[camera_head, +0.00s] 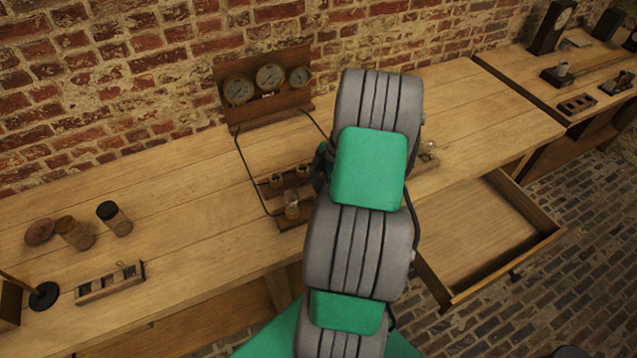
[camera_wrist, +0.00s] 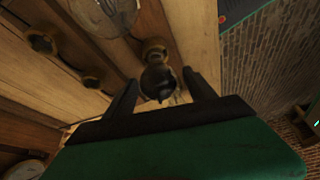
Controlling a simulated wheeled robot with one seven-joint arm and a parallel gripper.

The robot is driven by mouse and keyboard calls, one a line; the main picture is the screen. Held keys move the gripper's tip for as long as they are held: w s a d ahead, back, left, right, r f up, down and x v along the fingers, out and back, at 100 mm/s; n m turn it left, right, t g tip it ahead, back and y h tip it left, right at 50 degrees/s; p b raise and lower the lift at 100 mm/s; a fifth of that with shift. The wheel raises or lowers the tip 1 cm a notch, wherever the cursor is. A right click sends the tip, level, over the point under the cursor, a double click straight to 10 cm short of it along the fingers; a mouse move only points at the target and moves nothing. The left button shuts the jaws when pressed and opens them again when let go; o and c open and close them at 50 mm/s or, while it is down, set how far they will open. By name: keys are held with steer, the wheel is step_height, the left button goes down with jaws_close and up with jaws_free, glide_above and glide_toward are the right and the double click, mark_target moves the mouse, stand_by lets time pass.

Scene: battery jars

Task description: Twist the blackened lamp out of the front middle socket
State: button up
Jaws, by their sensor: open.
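In the wrist view the blackened lamp (camera_wrist: 158,82) sits at a brass socket (camera_wrist: 155,50) on the wooden socket board (camera_wrist: 120,55). My gripper (camera_wrist: 161,79) is open, with one finger on each side of the dark bulb. Gaps show between the bulb and both fingers, so it does not look gripped. A clear glass lamp (camera_wrist: 112,10) stands beside it at the top of the wrist view. In the head view my arm hides the blackened lamp and my gripper; a clear lamp (camera_head: 292,206) shows at the board's front left.
Two bare-looking sockets (camera_wrist: 42,42) and (camera_wrist: 92,80) show on the board. A gauge panel (camera_head: 268,88) with cables stands behind it. A small clear lamp (camera_head: 429,149) is right of my arm. An open, empty drawer (camera_head: 480,235) juts out front right.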

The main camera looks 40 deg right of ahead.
steer(key=shift+c, duration=0.4)
jaws_close()
steer(key=shift+f+n+b, duration=0.15)
steer(key=shift+n+b, duration=0.35)
steer(key=shift+b, duration=0.15)
steer(key=shift+s+n+g+b, duration=0.15)
steer(key=shift+n+g+b, duration=0.55)
steer(key=shift+n+b, duration=0.5)
steer(key=n+b, duration=0.2)
steer(key=b, duration=0.1)
steer(key=shift+s+n+g, duration=0.1)
steer(key=shift+n+g, duration=0.2)
steer(key=shift+g, duration=0.1)
steer(key=shift+y, duration=0.3)
steer(key=shift+s, duration=0.1)
steer(key=shift+n+b, duration=0.3)
